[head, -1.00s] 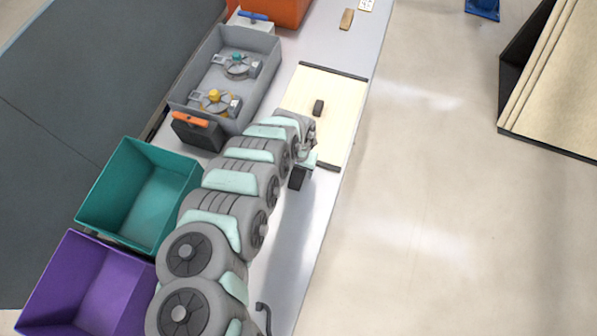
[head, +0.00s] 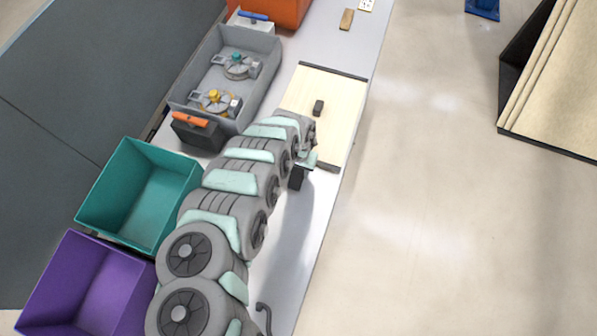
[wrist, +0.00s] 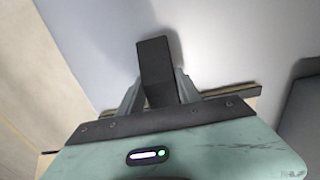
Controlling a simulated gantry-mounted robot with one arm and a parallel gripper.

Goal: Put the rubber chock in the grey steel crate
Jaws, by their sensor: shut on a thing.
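My gripper (wrist: 158,92) is shut on a black block, which looks like the rubber chock (wrist: 155,65). The block stands out beyond the fingertips in the wrist view. In the head view the chock (head: 296,178) shows as a dark piece below the end of my arm, near the front end of the pale board. I cannot tell whether it touches the bench. The grey steel crate (head: 262,43) stands at the upper left of my gripper. It holds two round metal fittings, one with a teal knob and one with a yellow knob.
A pale board (head: 345,100) with dark end strips bears a small dark piece (head: 319,107). A dark box with an orange handle (head: 190,120) stands at the crate's near end. Teal (head: 140,200) and purple (head: 80,290) bins stand at the left.

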